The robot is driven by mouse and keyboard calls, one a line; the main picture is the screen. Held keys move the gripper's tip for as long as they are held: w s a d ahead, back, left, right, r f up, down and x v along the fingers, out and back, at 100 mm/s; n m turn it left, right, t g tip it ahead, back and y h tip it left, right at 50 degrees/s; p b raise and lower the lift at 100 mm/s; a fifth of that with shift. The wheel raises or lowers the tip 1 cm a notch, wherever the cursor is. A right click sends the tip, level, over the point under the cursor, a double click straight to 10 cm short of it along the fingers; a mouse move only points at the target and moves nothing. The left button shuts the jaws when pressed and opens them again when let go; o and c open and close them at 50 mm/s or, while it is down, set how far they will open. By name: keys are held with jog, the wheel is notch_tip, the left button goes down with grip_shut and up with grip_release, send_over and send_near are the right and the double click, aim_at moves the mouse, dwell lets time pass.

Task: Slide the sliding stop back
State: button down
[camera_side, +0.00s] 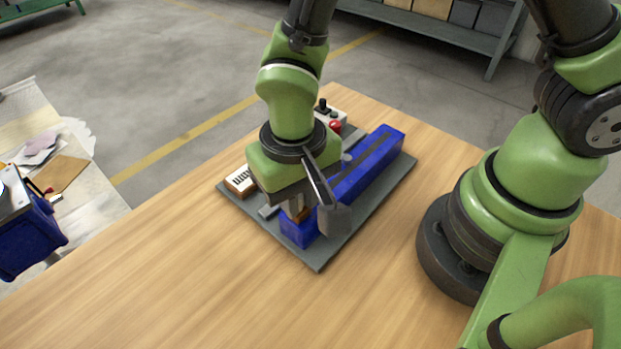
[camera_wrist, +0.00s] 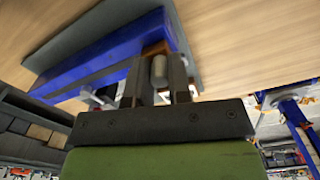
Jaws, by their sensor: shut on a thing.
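The blue rail (camera_side: 372,165) lies along a grey base plate (camera_side: 318,257) on the wooden table. The sliding stop, an orange-brown block (camera_side: 299,216), sits at the rail's near end, mostly hidden by my gripper (camera_side: 297,205). In the wrist view the stop's orange block (camera_wrist: 156,47) shows beyond a pale grey knob (camera_wrist: 159,70) on the blue rail (camera_wrist: 110,52). My gripper (camera_wrist: 157,78) is shut on the stop, with one finger on each side of the knob. The exact finger contact is hard to see.
A small control box with a red button (camera_side: 335,126) and black knob stands at the plate's back. A wooden block with a black-and-white face (camera_side: 240,180) lies at the plate's left edge. The table (camera_side: 170,270) is clear in front and left.

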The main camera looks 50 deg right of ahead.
jog(key=shift+a, duration=0.25)
jog(key=c, duration=1.1)
grip_release()
jog(key=shift+d, duration=0.1)
jog(key=shift+o, duration=0.2)
notch_tip(320, 180, up, 10)
jog(key=s+d+r+t+y, duration=0.1)
jog(key=s+d+r+t, duration=0.2)
jog(key=d+r, duration=0.3)
jog(key=s+d+r+m+t+y, duration=0.1)
jog(key=s+d+r+t, duration=0.3)
jog(key=d+r, duration=0.3)
jog(key=shift+s, duration=0.35)
